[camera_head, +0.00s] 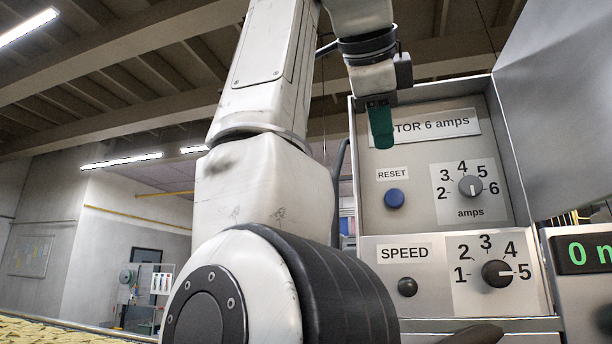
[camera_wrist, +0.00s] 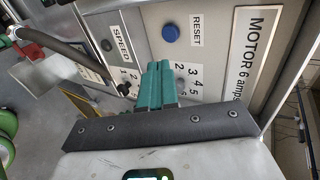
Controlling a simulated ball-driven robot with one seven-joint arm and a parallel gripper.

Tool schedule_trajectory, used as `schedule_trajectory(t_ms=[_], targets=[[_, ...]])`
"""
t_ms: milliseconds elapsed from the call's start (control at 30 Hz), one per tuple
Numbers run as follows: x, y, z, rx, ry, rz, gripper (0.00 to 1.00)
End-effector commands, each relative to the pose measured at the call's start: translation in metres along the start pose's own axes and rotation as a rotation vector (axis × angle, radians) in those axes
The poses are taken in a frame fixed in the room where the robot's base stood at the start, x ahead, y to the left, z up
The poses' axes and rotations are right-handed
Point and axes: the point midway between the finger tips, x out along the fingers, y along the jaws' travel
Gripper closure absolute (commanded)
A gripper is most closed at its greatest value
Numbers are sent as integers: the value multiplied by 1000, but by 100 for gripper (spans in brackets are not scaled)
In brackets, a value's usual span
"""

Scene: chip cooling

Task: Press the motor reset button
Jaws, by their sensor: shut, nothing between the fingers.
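The blue round reset button (camera_head: 395,197) sits below the "RESET" label on the motor panel (camera_head: 433,210), left of the amps dial (camera_head: 470,187). In the wrist view the reset button (camera_wrist: 171,33) is above my gripper's fingertips and a little to the right. My gripper (camera_head: 382,140) shows in the head view as green fingers pointing down, above the button and over part of the "MOTOR 6 amps" label. In the wrist view the green fingers (camera_wrist: 160,68) are together and hold nothing. They overlap part of the amps dial and look apart from the button.
A speed panel with a dark button (camera_head: 408,287) and a speed dial (camera_head: 497,273) lies below the motor panel. An open metal cover (camera_head: 565,110) stands at the right. A green digital display (camera_head: 588,252) is at the lower right. Chips (camera_head: 50,330) lie at the lower left.

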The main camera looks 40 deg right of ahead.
Motion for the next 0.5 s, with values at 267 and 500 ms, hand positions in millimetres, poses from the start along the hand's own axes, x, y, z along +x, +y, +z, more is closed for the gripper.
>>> schedule_trajectory(t_ms=[267,500], targets=[[53,-1,0,1,2,2,100],[94,-8,-1,0,2,2,100]])
